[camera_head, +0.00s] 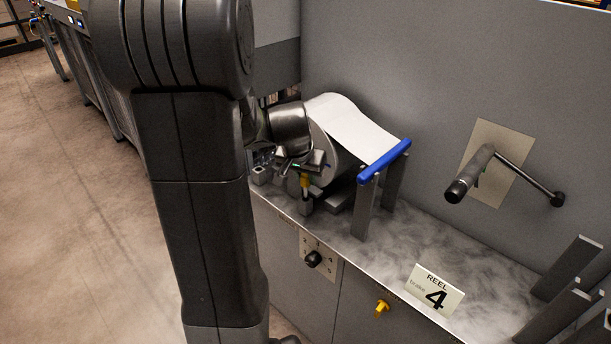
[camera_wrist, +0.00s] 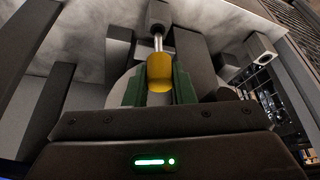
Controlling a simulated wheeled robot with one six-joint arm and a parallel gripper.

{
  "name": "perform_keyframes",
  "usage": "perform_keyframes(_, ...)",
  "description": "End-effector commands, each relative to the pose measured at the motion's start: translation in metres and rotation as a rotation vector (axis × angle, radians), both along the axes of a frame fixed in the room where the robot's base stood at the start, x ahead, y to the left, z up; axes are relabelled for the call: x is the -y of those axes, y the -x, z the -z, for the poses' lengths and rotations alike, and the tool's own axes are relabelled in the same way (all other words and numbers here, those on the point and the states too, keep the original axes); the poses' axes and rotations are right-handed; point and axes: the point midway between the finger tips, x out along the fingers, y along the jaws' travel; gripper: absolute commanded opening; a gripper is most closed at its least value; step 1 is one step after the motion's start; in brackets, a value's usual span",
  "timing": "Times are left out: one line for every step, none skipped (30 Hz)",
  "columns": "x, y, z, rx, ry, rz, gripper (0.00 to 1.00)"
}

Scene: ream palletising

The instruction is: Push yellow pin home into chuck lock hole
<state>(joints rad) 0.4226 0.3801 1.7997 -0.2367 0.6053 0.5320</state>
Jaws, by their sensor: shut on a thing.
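The yellow pin (camera_wrist: 159,74) shows in the wrist view as a yellow knob with a shiny metal shank. Its shank runs to a grey block (camera_wrist: 159,14), the chuck lock by its look; the hole itself is hidden. My gripper (camera_wrist: 160,88) is shut on the yellow knob, with a green finger on each side. In the head view my gripper (camera_head: 306,170) is at the near end of the paper reel, with the yellow pin (camera_head: 305,181) just under it, above a small grey block (camera_head: 305,204). A length of bare shank shows between knob and block.
A white paper reel (camera_head: 350,128) feeds over a blue bar (camera_head: 384,162) on grey posts. A dial (camera_head: 314,259), a yellow knob (camera_head: 382,308) and a "REEL 4" sign (camera_head: 435,290) are at the front. A black-handled lever (camera_head: 472,174) is on the back wall. The bench middle is clear.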

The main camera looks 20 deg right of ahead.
Motion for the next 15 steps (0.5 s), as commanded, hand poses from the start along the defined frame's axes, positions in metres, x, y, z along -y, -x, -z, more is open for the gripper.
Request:
perform_keyframes(0.0, 0.0, -0.0001, 0.0, 0.0, 0.0, 0.0)
perform_keyframes(0.0001, -0.0001, 0.0, 0.0, 0.0, 0.0, 0.0)
perform_keyframes(0.0001, -0.0001, 0.0002, 0.0, 0.0, 0.0, 0.0)
perform_keyframes(0.0, 0.0, 0.0006, 0.0, 0.0, 0.0, 0.0)
perform_keyframes(0.0001, -0.0001, 0.001, 0.0, 0.0, 0.0, 0.0)
perform_keyframes(0.0, 0.0, 0.0018, 0.0, 0.0, 0.0, 0.0)
perform_keyframes(0.0001, -0.0001, 0.0026, 0.0, 0.0, 0.0, 0.0)
perform_keyframes(0.0, -0.0001, 0.0033, 0.0, 0.0, 0.0, 0.0)
perform_keyframes(0.0, 0.0, 0.0044, 0.0, 0.0, 0.0, 0.0)
perform_keyframes(0.0, 0.0, 0.0053, 0.0, 0.0, 0.0, 0.0)
perform_keyframes(0.0, 0.0, 0.0061, 0.0, 0.0, 0.0, 0.0)
perform_keyframes(0.0, 0.0, 0.0071, 0.0, 0.0, 0.0, 0.0)
perform_keyframes(0.0, 0.0, 0.0079, 0.0, 0.0, 0.0, 0.0)
perform_keyframes(0.0, 0.0, 0.0087, 0.0, 0.0, 0.0, 0.0)
perform_keyframes(0.0, 0.0, 0.0097, 0.0, 0.0, 0.0, 0.0)
